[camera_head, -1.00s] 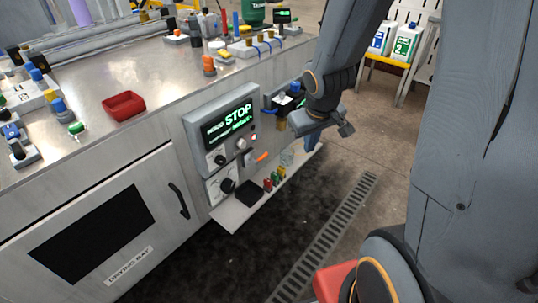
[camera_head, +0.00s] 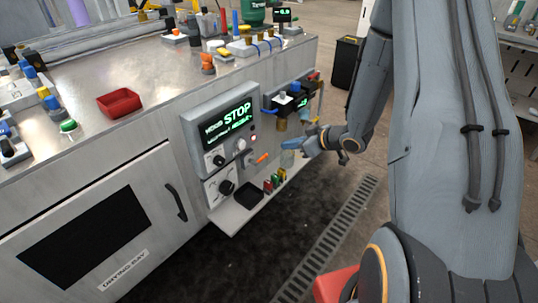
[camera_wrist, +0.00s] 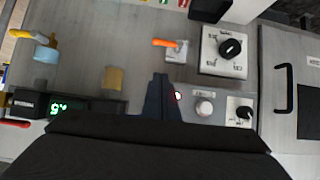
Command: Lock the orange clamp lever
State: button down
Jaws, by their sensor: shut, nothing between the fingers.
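The orange clamp lever (camera_head: 262,158) sticks out from a small pale plate on the front of the bench, below and right of the STOP display. In the wrist view the orange lever (camera_wrist: 165,43) lies sideways, pointing left from its mount. My gripper (camera_wrist: 160,78) is shut and empty, with its fingertips below the lever in that picture and apart from it. In the head view my gripper (camera_head: 289,143) is right of the lever, in front of the bench face. Its far side is partly hidden.
A red light (camera_wrist: 178,96) and a pale round button (camera_wrist: 204,107) sit close to my fingers. A black knob (camera_wrist: 230,47) is right of the lever. A narrow shelf (camera_head: 232,217) with small coloured items juts out below. A red tray (camera_head: 121,112) rests on the bench top.

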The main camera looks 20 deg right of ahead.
jog(key=s+d+f+x, duration=0.1)
jog(key=f+x, duration=0.1)
jog(key=x, duration=1.1)
jog(key=shift+s+f, duration=0.1)
jog(key=shift+f, duration=0.05)
